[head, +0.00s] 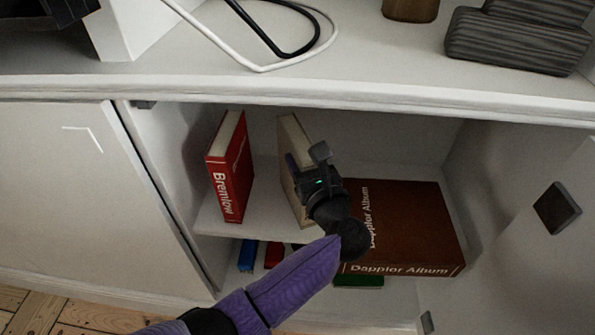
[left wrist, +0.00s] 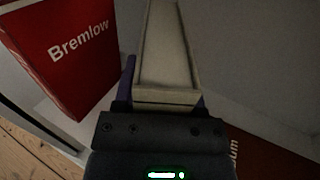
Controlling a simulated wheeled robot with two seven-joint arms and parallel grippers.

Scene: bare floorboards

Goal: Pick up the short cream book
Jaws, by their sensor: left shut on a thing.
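The short cream book (head: 290,133) stands upright on the cabinet's upper inside shelf, between a red book and a large brown album. In the left wrist view the cream book (left wrist: 165,60) fills the space between the fingers, with its near end close to the palm. My left gripper (head: 299,172) is shut on the cream book, reaching in from the front; it hides the book's lower right part in the head view. Whether the book touches the shelf cannot be told. My right gripper is not in view.
The red "Bremlow" book (head: 230,168) stands just left. The brown "Dapplor Album" (head: 415,222) lies to the right, close to my wrist. Several small books, one blue (head: 248,255), are on the shelf below. The cabinet top (head: 390,70) overhangs the opening.

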